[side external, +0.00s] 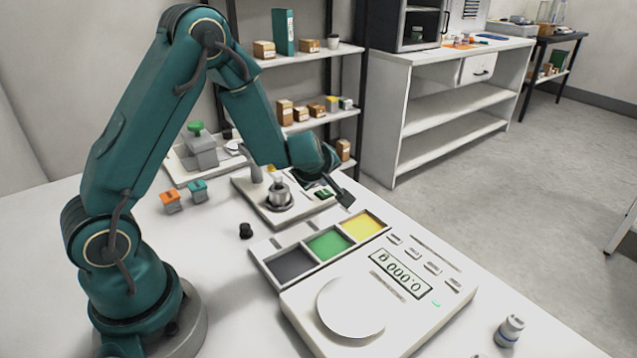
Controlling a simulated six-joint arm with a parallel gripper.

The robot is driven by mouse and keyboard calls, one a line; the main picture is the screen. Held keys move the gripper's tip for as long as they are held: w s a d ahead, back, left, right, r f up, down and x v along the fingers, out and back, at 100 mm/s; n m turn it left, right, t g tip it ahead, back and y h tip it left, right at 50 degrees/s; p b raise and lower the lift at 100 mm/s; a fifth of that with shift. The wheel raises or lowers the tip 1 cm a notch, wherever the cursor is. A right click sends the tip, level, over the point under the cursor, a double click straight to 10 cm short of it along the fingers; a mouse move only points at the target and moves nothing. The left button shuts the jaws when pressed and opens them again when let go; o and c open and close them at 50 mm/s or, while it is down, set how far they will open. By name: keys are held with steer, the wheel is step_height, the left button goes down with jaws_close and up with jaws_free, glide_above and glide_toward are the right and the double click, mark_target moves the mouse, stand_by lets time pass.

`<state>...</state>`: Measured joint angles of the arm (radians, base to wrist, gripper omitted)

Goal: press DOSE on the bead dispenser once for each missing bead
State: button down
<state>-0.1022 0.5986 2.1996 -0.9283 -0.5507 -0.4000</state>
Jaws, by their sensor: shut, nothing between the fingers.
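The likely bead dispenser (243,183) is a low pale unit behind the coloured compartments, with a grey post and a small green display on its right side. A metal cup (279,192) stands on a round dark plate on it. Any DOSE label is too small to read. My gripper (347,199) is shut and empty, pointing down to the right of the dispenser's display. I cannot tell whether its tips touch anything. Its wrist hides part of the dispenser's right side. No beads can be made out.
In front is a scale (445,309) with an empty round pan and a display reading 0.000. A tray (258,254) with grey, green and yellow compartments sits behind it. Orange (171,201) and teal (198,191) blocks, a black knob (246,230) and a metal weight (509,331) stand on the table.

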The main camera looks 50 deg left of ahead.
mark_target(324, 196)
steer(key=shift+f, duration=0.15)
stand_by(0.5)
steer(key=shift+f, duration=0.3)
steer(key=shift+f, duration=0.35)
stand_by(0.6)
steer(key=shift+r, duration=0.8)
steer(key=shift+r, duration=2.5)
